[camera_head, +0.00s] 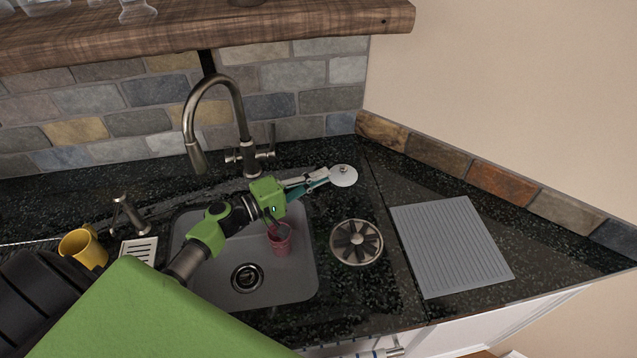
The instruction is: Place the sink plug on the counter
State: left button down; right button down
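The sink plug (345,177) is a small pale disc with a knob in its middle. It is at the tips of my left gripper (327,176), over the black counter (388,183) to the right of the sink (207,285). The gripper's fingers look shut on the plug's left edge. I cannot tell whether the plug touches the counter. My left arm reaches across the sink from the lower left and hides part of it. The open drain (247,278) shows in the sink's floor. My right gripper is not in view.
A red cup (280,243) is in the sink. A tall faucet (243,115) stands behind it. A slotted round metal piece (356,242) and a grey ribbed mat (452,246) lie on the right counter. A yellow mug (84,249) is at left. A wooden shelf (300,28) hangs above.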

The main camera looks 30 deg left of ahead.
aim_at(318, 195)
pick_arm(q)
jog(key=shift+f+p, duration=0.35)
jog(key=shift+f, duration=0.95)
jog(key=shift+f, duration=0.1)
jog(key=shift+s+f+b, duration=0.15)
jog(key=shift+f+b, duration=0.45)
jog(key=shift+b, duration=0.35)
jog(key=c, duration=2.5)
grip_release()
jog(key=shift+c, duration=0.2)
jog(key=shift+s+f, duration=0.1)
jog(key=shift+f, duration=0.05)
jog(key=shift+r+p, duration=0.25)
jog(key=shift+p, duration=0.25)
jog(key=shift+r+p, duration=0.35)
jog(key=shift+p, duration=0.1)
jog(key=b+v, duration=0.1)
jog(key=v, duration=1)
jog(key=shift+s+a+r, duration=0.25)
jog(key=shift+s+r, duration=0.05)
